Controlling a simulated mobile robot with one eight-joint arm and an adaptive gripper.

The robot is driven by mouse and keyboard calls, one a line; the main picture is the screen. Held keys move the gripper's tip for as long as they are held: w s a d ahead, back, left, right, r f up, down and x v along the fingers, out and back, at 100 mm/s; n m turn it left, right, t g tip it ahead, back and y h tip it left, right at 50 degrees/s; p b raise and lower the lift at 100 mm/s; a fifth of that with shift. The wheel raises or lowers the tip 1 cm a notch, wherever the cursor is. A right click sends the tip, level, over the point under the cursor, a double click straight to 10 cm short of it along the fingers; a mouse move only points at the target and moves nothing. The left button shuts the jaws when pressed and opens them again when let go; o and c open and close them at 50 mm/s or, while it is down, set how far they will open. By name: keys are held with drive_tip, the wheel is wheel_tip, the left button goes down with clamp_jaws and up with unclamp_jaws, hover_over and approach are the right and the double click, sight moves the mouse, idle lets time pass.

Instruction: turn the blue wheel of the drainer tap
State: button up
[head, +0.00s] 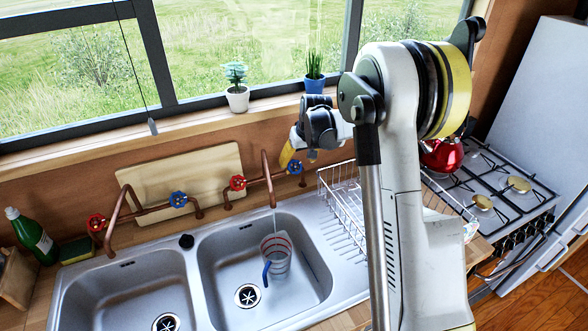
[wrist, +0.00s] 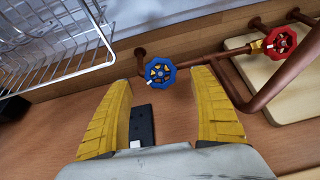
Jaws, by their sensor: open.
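The drainer tap is a copper pipe on the wall over the right basin, beside the dish rack. Its blue wheel (head: 295,167) is at the right end of the pipe, and its red wheel (head: 238,183) is to the left. My gripper (head: 291,157) is close to the blue wheel and partly overlaps it in the head view. In the wrist view the blue wheel (wrist: 160,73) shows between the open yellow fingers of my gripper (wrist: 162,80), near their tips. I see no clear contact. The red wheel (wrist: 279,41) is off to the upper right there.
A wire dish rack (head: 345,200) stands right of the tap. A clear jug (head: 277,255) with a blue handle is in the right basin under the spout. Another tap with a blue wheel (head: 179,199) is farther left. Potted plants stand on the sill above.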

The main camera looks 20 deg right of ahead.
sight(295, 166)
drive_tip(key=x, duration=0.5)
drive_tip(key=shift+b, duration=0.3)
drive_tip(key=c, duration=1.2)
drive_tip(key=m+b, duration=0.1)
drive_tip(key=m, duration=0.1)
drive_tip(key=shift+s+m+y, duration=0.1)
drive_tip(key=shift+m+y, duration=0.2)
drive_tip(key=shift+y, duration=0.1)
drive_tip(key=shift+m, duration=0.8)
drive_tip(key=o, duration=1.2)
